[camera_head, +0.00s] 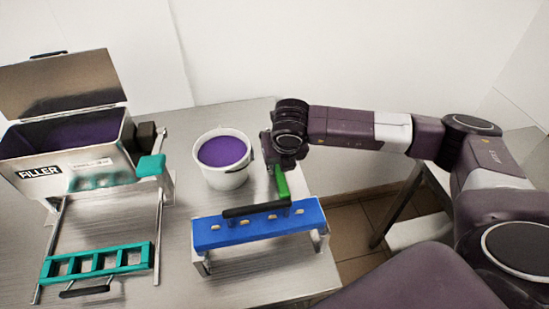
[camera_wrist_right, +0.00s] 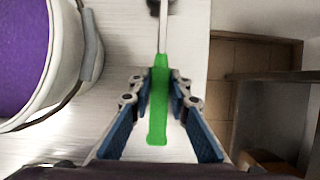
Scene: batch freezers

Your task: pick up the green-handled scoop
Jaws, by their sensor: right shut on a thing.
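The green-handled scoop shows as a bright green handle (camera_head: 281,183) just behind the blue rack in the head view. In the right wrist view the green handle (camera_wrist_right: 158,100) lies between my right gripper's blue finger pads, with a thin metal shaft running up from it. My right gripper (camera_head: 277,165) is shut on the handle; it also shows in the right wrist view (camera_wrist_right: 158,108). The scoop's far end is only partly visible at the top of the wrist view. My left gripper is not in view.
A white bucket (camera_head: 228,179) of purple mix stands left of my right gripper. A blue rack (camera_head: 260,226) with a black handle is in front. A steel filler (camera_head: 70,155) and a teal frame (camera_head: 98,263) stand at left. The table's right edge is close.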

